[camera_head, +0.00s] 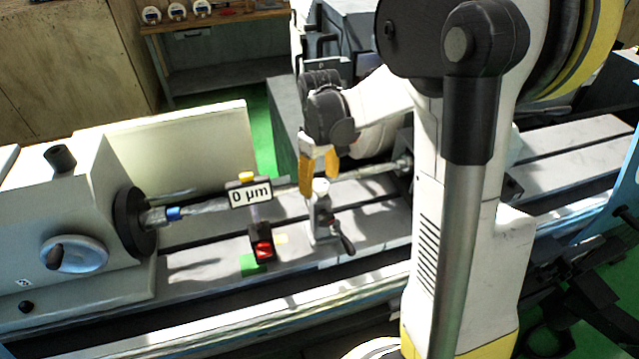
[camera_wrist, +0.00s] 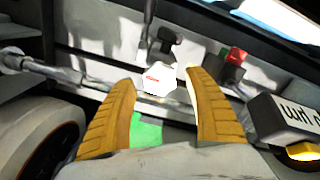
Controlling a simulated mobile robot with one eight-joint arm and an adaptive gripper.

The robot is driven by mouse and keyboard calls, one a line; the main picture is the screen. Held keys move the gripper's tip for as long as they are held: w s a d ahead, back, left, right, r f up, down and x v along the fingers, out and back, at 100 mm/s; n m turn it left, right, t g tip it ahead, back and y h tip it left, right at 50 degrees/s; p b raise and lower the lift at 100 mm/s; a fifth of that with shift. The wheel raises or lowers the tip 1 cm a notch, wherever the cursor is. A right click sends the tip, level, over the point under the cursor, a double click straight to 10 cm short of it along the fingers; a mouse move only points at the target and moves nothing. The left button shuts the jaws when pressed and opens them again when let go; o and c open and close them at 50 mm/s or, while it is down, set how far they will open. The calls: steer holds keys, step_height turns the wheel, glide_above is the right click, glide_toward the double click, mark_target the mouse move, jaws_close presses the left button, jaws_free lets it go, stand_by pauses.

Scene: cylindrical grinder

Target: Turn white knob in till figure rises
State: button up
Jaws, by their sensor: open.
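The white knob (camera_head: 321,187) sits on top of a small grey support on the machine bed. In the wrist view the white knob (camera_wrist: 158,79) shows a small red mark and appears between my two yellow fingertips. My gripper (camera_head: 319,182) is open, with its fingertips close around or just above the knob. I cannot tell whether either finger touches it. A display (camera_head: 250,194) to the left of the knob reads "0 µm". Part of the display (camera_wrist: 287,118) shows at the right of the wrist view.
A long bar (camera_head: 210,205) runs from the dark chuck (camera_head: 133,222) past the support. A lever with a black handle (camera_head: 346,243) stands out from the support. A red switch (camera_head: 264,250) is below the display. A headstock with a handwheel (camera_head: 75,254) is at left.

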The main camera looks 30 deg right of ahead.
mark_target(320, 184)
step_height(320, 184, up, 11)
stand_by(0.3)
stand_by(2.0)
